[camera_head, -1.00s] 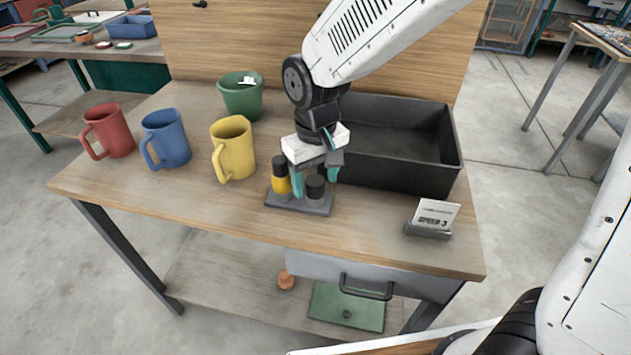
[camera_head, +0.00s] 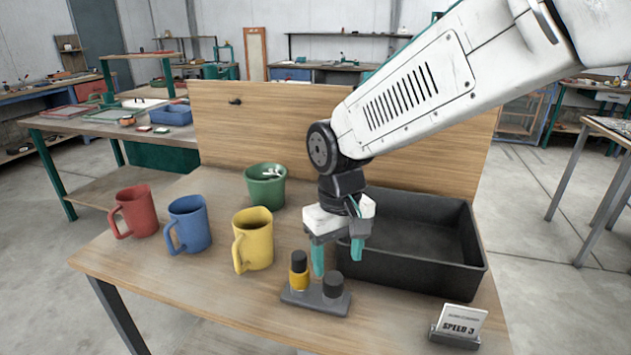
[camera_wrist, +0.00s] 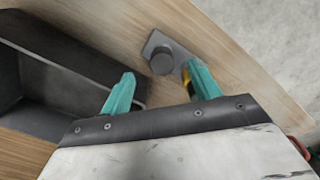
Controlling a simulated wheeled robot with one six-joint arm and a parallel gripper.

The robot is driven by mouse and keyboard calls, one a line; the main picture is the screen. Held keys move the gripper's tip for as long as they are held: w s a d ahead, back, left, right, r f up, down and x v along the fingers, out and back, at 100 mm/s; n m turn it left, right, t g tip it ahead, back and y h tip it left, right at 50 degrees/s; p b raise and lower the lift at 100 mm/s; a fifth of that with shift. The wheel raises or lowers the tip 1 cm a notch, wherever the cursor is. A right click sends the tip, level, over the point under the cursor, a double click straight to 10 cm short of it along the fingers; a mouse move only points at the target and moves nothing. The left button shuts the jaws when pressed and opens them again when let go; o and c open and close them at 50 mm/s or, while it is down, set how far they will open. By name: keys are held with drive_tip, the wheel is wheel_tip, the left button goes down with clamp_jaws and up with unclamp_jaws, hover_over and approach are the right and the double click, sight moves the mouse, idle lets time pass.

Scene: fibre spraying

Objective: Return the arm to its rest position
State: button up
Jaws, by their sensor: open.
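My gripper (camera_head: 338,262) is open and empty, its two teal fingers apart and pointing down. It hangs above the table (camera_head: 225,303), behind the grey holder (camera_head: 315,299) and in front of the black tray (camera_head: 420,271). The holder carries a yellow bottle with a black cap (camera_head: 299,271) and a black round piece (camera_head: 333,284). In the wrist view the fingers (camera_wrist: 158,88) show apart, with the black round piece (camera_wrist: 162,60) beyond them. The yellow bottle is mostly hidden there behind the right finger.
A red mug (camera_head: 138,212), a blue mug (camera_head: 189,225), a yellow mug (camera_head: 254,240) and a green pot (camera_head: 265,185) stand to the left. A card stand (camera_head: 457,335) reading "SPEED 3" sits at the front right. A wooden panel (camera_head: 265,125) rises behind the table.

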drive_tip(key=s+d+r+m+t, duration=0.1)
drive_tip(key=s+d+r, duration=0.3)
drive_tip(key=s+d, duration=0.5)
drive_tip(key=s+d+r+m, duration=0.3)
drive_tip(key=s+d+m, duration=0.1)
drive_tip(key=s+d, duration=0.5)
drive_tip(key=shift+s+d+r+t, duration=0.25)
drive_tip(key=shift+d+r+t, duration=0.15)
drive_tip(key=shift+d, duration=0.7)
